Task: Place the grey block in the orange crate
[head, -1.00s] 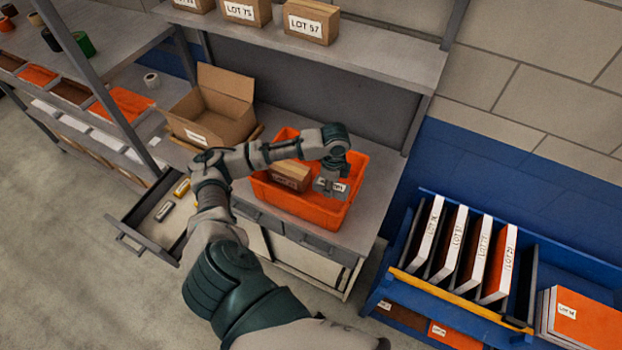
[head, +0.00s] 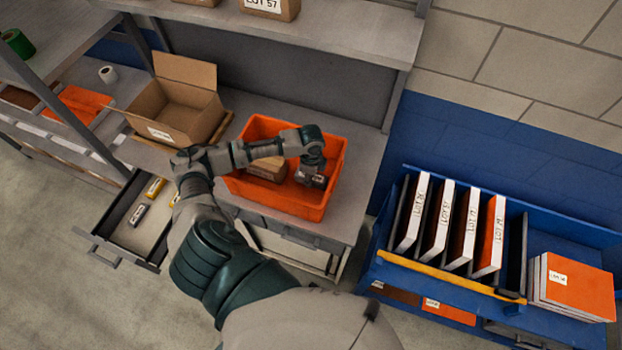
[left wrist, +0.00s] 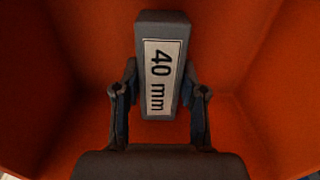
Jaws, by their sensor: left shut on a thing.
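The orange crate (head: 318,208) stands on the grey workbench in the head view, and its walls surround the left wrist view (left wrist: 60,60). My left gripper (head: 311,180) reaches down inside the crate's right part. In the left wrist view the left gripper (left wrist: 160,108) is shut on the grey block (left wrist: 160,30), whose white label reads "40 mm". The block is inside the crate's walls; I cannot tell whether it touches the floor. In the head view the block is mostly hidden by the gripper. My right gripper is not in view.
A cardboard box (head: 268,168) lies in the crate's left part. An open carton (head: 180,110) stands left of the crate. An open drawer (head: 135,220) holds small blocks. A blue rack (head: 440,275) with labelled binders stands at right.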

